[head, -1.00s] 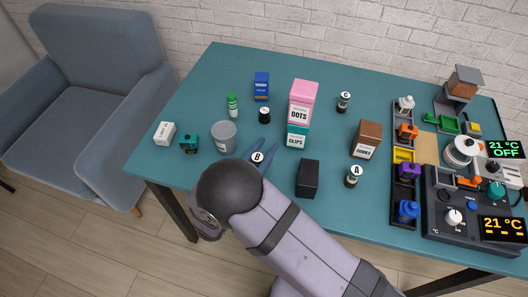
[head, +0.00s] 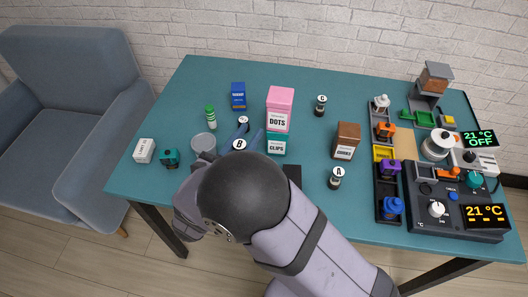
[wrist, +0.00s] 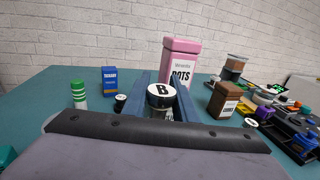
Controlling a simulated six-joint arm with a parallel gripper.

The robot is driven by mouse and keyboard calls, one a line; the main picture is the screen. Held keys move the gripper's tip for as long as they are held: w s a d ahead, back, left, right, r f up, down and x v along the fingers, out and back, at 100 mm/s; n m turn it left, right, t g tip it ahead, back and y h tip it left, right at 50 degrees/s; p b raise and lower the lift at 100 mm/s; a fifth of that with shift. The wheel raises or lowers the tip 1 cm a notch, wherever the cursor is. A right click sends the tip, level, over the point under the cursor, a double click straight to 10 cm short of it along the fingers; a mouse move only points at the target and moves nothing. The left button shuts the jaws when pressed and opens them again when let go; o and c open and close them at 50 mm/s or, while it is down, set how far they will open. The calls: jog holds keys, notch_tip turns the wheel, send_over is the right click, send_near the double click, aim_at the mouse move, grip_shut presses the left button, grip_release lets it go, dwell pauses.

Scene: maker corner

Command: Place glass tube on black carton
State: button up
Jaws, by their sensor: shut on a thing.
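The black carton (head: 294,173) is to the right of the gripper in the head view, mostly hidden behind my arm. It does not show in the wrist view. Similar tubes marked A (head: 336,176) and C (head: 320,105) stand on the table.
Another capped tube (head: 243,122) is close behind. Trays and devices fill the right side.

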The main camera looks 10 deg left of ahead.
jog(key=d+r+m+g+h+p, duration=0.15)
jog(key=d+r+m+h, duration=0.4)
jog(key=d, duration=0.95)
notch_tip(320, 180, down, 9)
jog(key=n, duration=0.1)
jog(key=shift+s+a+r+g+b, duration=0.2)
jog(key=shift+s+g+b, duration=0.15)
jog(key=shift+g, duration=0.1)
jog(key=shift+n, duration=0.25)
jog(key=shift+f, duration=0.2)
jog(key=o, duration=1.1)
jog(key=shift+c, duration=0.2)
